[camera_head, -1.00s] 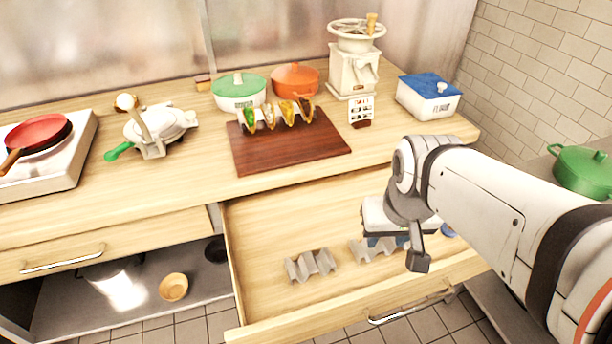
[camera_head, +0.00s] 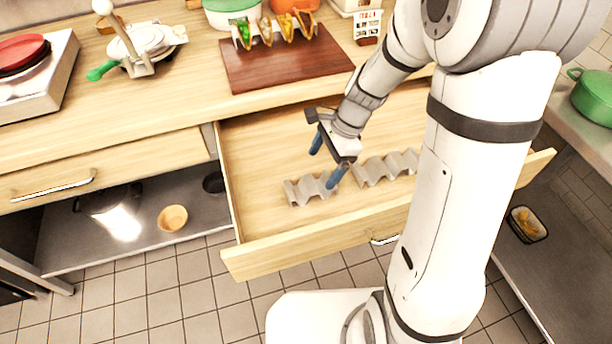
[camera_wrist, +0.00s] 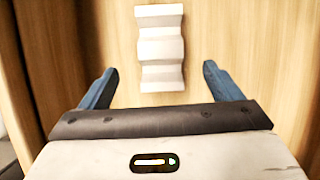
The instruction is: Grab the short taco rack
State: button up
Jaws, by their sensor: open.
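The short taco rack (camera_head: 308,189) is a grey wavy metal piece lying in the open drawer (camera_head: 262,150), toward its left front. In the wrist view the wavy rack (camera_wrist: 160,48) lies ahead of the fingers, near the middle between them. A longer wavy rack (camera_head: 386,167) lies to its right in the drawer, partly hidden by my arm. My gripper (camera_head: 326,164) is open and empty, with blue fingers, above the drawer and close to the short rack. In the wrist view my gripper (camera_wrist: 165,88) shows its two fingers spread wide, apart from the rack.
The drawer's front panel (camera_head: 300,247) and left wall stand around the racks. Behind, on the counter, a dark board (camera_head: 285,62) carries a rack of tacos (camera_head: 275,30). A lower shelf at left holds a small bowl (camera_head: 173,217). The drawer floor behind the racks is clear.

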aim_at(311, 185)
jog(key=b+x, duration=0.1)
jog(key=x, duration=0.7)
jog(key=shift+s+a+f+b, duration=0.15)
jog(key=shift+f+b, duration=0.05)
jog(key=shift+b, duration=0.1)
jog(key=shift+c, duration=0.5)
